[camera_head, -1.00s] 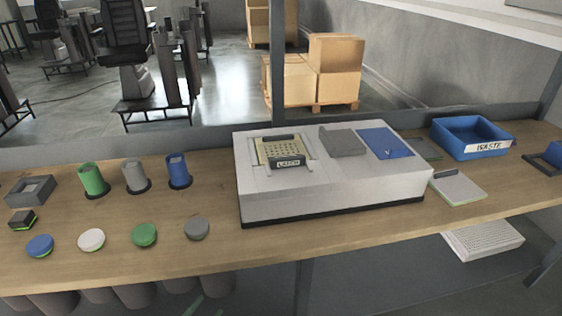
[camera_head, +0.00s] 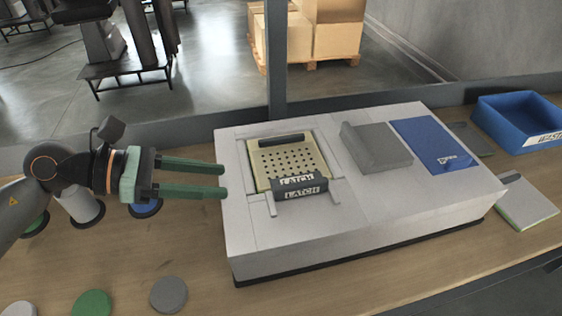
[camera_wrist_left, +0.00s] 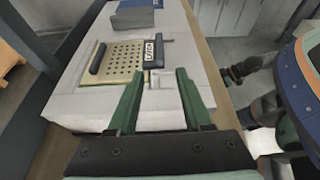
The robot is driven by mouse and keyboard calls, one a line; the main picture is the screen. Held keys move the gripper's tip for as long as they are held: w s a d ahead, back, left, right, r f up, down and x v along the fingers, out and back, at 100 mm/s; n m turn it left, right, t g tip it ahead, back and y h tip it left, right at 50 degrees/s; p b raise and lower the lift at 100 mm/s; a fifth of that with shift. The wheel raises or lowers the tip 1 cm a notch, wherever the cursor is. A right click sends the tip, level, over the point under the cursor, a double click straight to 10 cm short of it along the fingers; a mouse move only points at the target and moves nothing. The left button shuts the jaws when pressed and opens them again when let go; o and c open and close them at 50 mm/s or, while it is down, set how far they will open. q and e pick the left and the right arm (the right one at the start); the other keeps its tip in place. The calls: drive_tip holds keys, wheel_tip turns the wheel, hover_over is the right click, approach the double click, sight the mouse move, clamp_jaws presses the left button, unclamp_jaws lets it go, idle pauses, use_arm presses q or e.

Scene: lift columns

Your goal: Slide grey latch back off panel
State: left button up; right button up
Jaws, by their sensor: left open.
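The grey latch (camera_head: 300,187) is a dark bar labelled LATCH lying across the near edge of a beige perforated panel (camera_head: 285,158) on a white box (camera_head: 350,226). Short rails flank it. In the left wrist view the latch (camera_wrist_left: 153,54) lies beyond my fingers, over the edge of the panel (camera_wrist_left: 122,61). My left gripper (camera_head: 224,180) is open and empty, left of the panel, with its green fingers pointing right toward the box's left edge. It also shows in the left wrist view (camera_wrist_left: 160,75). My right gripper is not in view.
On the box's top, a grey block (camera_head: 377,147) and a blue plate (camera_head: 433,143) sit right of the panel. A blue waste bin (camera_head: 500,120) stands at the right. Round pieces, including a grey one (camera_head: 169,294), lie on the bench front left. A post rises behind the box.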

sight(282, 188)
use_arm(q)
drive_tip(key=p+x, duration=0.3)
drive_tip(key=x, duration=0.7)
drive_tip(key=shift+w+d+f, duration=0.1)
drive_tip(key=shift+d+f, duration=0.15)
drive_tip(key=shift+d, duration=0.05)
drive_tip(key=shift+w+d+f, duration=0.25)
drive_tip(key=shift+d+f, duration=0.15)
drive_tip(key=shift+d, duration=0.2)
clamp_jaws()
idle(0.6)
